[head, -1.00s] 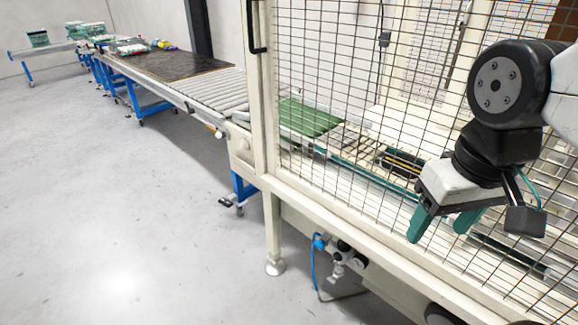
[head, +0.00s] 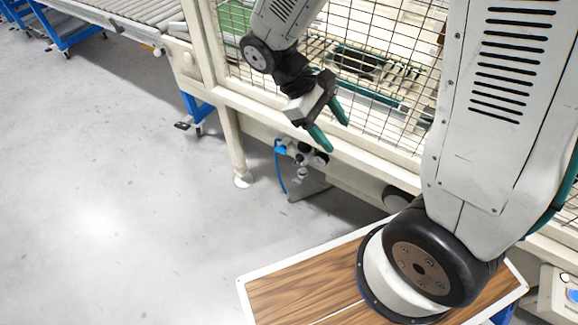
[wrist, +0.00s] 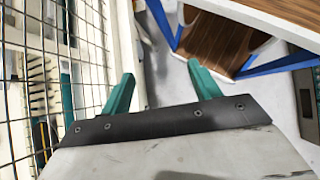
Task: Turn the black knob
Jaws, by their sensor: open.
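A small air-valve unit (head: 297,156) with a blue fitting and dark round parts hangs below the machine frame in the head view. A black knob (head: 320,159) appears to be on its right side, small and partly hidden by a finger. My gripper (head: 337,137) is open and empty, in front of the lower frame rail, just above and right of the unit in the picture. I cannot tell the depth gap between them. In the wrist view my green fingers (wrist: 160,70) are spread with nothing between them. The knob is not clear there.
A wire mesh guard (head: 385,70) and cream frame rail (head: 265,105) stand close beside my gripper. A wooden-topped surface (head: 290,290) is at the lower right. A roller conveyor (head: 130,12) is at the upper left. The grey floor at left is clear.

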